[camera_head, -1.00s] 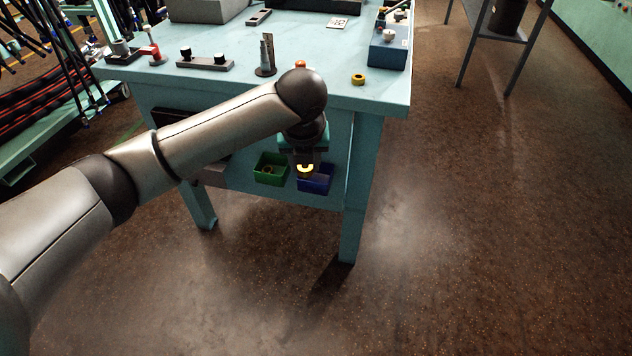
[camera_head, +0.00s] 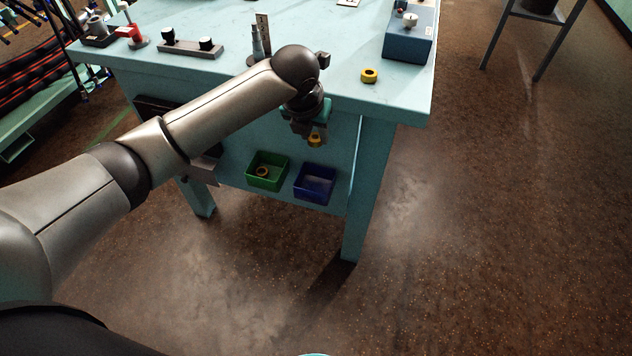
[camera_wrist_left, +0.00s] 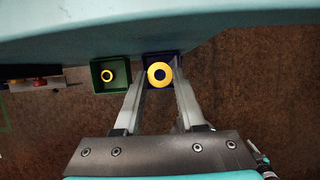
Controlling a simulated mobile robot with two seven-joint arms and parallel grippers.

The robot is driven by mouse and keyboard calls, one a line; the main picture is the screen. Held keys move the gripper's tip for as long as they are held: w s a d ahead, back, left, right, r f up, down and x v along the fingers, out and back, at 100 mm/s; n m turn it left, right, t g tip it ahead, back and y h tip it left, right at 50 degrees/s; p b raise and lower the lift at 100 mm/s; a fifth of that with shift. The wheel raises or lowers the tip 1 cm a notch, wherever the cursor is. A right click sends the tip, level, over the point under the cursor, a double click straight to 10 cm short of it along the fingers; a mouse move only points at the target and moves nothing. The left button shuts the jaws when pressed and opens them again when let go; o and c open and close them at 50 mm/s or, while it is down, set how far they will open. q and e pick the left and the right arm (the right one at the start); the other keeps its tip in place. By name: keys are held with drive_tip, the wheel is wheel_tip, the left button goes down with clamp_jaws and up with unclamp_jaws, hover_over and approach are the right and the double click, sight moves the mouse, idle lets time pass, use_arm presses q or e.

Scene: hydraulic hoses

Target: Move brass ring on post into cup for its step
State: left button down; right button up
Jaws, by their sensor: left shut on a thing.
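My left gripper (camera_head: 314,138) is shut on a yellow brass ring (camera_head: 316,141), in front of the bench's side and above the blue bin (camera_head: 314,184). In the left wrist view the ring (camera_wrist_left: 159,75) sits between the fingertips, with the blue bin behind it, mostly hidden. The green bin (camera_head: 266,171) beside the blue one holds another yellow ring (camera_head: 262,171), also seen in the wrist view (camera_wrist_left: 107,76). An upright post (camera_head: 257,41) stands on the bench top, partly behind my arm. My right gripper is out of view.
A third yellow ring (camera_head: 369,76) lies on the bench top (camera_head: 345,50) near its front edge. A blue box (camera_head: 409,40) stands at the back right. A dark bar with two knobs (camera_head: 190,47) and a red clamp (camera_head: 130,33) are at the left. The floor in front is clear.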

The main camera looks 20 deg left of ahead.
sight(313, 143)
use_arm(q)
wheel_tip(313, 143, down, 3)
drive_tip(key=shift+s+f+b, duration=0.1)
drive_tip(key=shift+f+b, duration=0.1)
drive_tip(key=shift+b, duration=0.2)
wheel_tip(313, 143, down, 8)
drive_tip(key=b, duration=0.3)
drive_tip(key=shift+f+b, duration=0.4)
drive_tip(key=shift+f, duration=0.4)
wheel_tip(313, 143, down, 2)
drive_tip(key=shift+f+b, duration=0.15)
drive_tip(key=shift+b, duration=0.4)
drive_tip(key=shift+f+b, duration=0.35)
drive_tip(key=shift+f, duration=0.4)
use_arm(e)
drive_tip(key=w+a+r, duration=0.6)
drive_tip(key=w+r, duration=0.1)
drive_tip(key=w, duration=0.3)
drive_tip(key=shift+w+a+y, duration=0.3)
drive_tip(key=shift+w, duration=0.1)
use_arm(q)
drive_tip(key=shift+f, duration=0.15)
drive_tip(key=c, duration=0.8)
unclamp_jaws()
drive_tip(key=shift+o, duration=0.2)
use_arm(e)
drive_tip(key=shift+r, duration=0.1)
